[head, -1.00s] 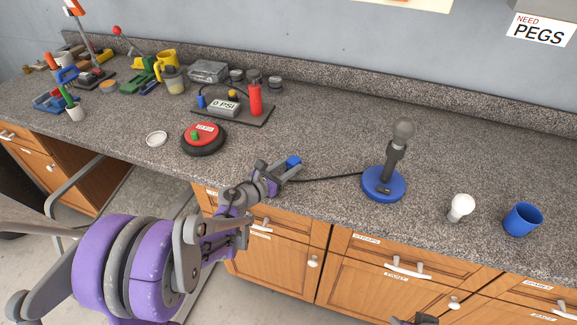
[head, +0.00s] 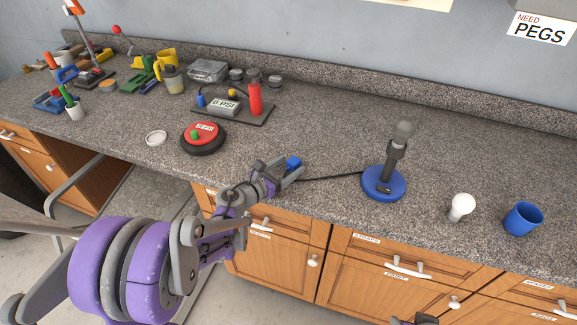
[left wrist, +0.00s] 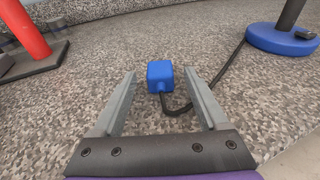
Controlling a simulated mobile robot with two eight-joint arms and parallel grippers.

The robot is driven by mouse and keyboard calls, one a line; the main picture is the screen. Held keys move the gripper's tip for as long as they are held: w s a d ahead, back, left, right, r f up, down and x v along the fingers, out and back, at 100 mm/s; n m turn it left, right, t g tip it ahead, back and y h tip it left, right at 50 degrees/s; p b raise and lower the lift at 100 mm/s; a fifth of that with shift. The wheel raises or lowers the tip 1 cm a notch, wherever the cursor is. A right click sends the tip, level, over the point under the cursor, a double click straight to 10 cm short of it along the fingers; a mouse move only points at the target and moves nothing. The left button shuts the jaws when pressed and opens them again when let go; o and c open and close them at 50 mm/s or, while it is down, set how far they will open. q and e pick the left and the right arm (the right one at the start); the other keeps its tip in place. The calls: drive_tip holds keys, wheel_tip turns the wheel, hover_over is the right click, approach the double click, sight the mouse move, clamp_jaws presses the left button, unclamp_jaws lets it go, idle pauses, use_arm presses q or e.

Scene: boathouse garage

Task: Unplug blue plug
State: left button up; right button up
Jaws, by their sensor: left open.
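The blue plug (head: 294,162) is a small blue block lying on the granite countertop, with a black cord (head: 330,177) running right to the blue-based lamp (head: 384,183). In the left wrist view the plug (left wrist: 160,75) sits just beyond and between the fingertips, its cord (left wrist: 215,85) curving off to the right. My left gripper (head: 287,170) is open around the near side of the plug, low over the counter; its two grey fingers (left wrist: 158,82) show empty space between them. Whether a finger touches the plug or cord, I cannot tell.
A light bulb (head: 461,207) and a blue cup (head: 522,219) stand at the right. A red button (head: 203,136) and a pump board with a red cylinder (head: 255,98) stand to the left. Wooden drawers (head: 268,258) lie below the counter edge.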

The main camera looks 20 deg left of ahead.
use_arm(q)
drive_tip(key=v, duration=1)
drive_tip(key=shift+s+r, duration=0.1)
drive_tip(key=shift+s, duration=0.05)
clamp_jaws()
idle(1.4)
